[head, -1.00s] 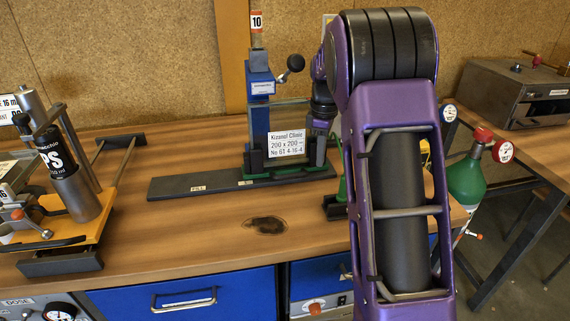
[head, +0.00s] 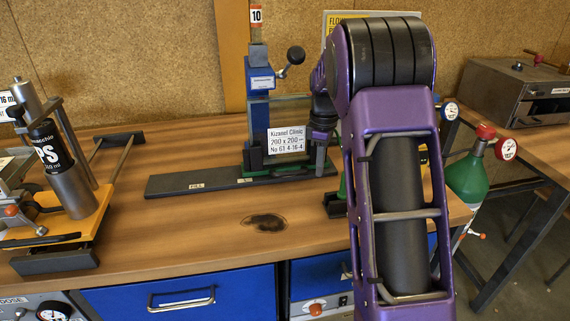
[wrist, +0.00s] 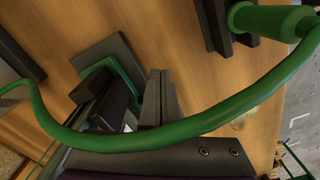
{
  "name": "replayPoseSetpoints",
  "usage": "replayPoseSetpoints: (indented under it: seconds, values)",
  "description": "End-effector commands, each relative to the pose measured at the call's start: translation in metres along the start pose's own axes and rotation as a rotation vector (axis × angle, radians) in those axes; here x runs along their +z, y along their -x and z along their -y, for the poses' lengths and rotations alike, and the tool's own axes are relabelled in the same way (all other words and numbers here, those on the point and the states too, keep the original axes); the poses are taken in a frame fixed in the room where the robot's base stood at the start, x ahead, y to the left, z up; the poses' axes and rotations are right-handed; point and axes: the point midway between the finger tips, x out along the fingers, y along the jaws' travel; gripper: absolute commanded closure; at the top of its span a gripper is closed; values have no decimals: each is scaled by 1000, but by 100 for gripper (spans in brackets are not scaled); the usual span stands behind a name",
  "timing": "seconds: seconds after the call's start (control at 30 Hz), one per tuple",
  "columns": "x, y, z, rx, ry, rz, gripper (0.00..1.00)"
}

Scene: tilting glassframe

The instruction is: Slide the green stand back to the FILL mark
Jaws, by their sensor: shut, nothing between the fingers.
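The green stand (head: 286,172) sits at the right part of a dark flat rail (head: 165,185). It carries an upright glass pane with a white Kizanul Clinic label (head: 287,140). The FILL mark (head: 197,186) is on the rail, left of the stand. My gripper (head: 320,170) points down at the stand's right end; its fingers look shut and empty. In the wrist view the shut fingers (wrist: 160,98) are beside the stand's green edge (wrist: 126,82); I cannot tell whether they touch it. The rail's end (wrist: 105,55) shows there too.
A blue column (head: 259,105) stands behind the stand. A green hose (wrist: 190,128) crosses the wrist view close to the camera. An orange-based fixture with a bottle (head: 48,150) is at left. A dark burn spot (head: 265,223) marks the bench in front; bench there is clear.

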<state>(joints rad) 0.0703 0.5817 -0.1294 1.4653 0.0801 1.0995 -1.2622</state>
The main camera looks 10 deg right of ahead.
Motion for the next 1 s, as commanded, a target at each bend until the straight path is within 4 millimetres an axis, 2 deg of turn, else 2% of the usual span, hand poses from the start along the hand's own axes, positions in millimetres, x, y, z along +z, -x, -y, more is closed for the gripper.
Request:
replayPoseSetpoints:
  seconds: [0.2,0.57,1.0]
  values:
    - [0,-13,0,-1,0,1,100]
    - [-1,-13,0,0,0,0,100]
    - [-19,-13,11,0,1,1,100]
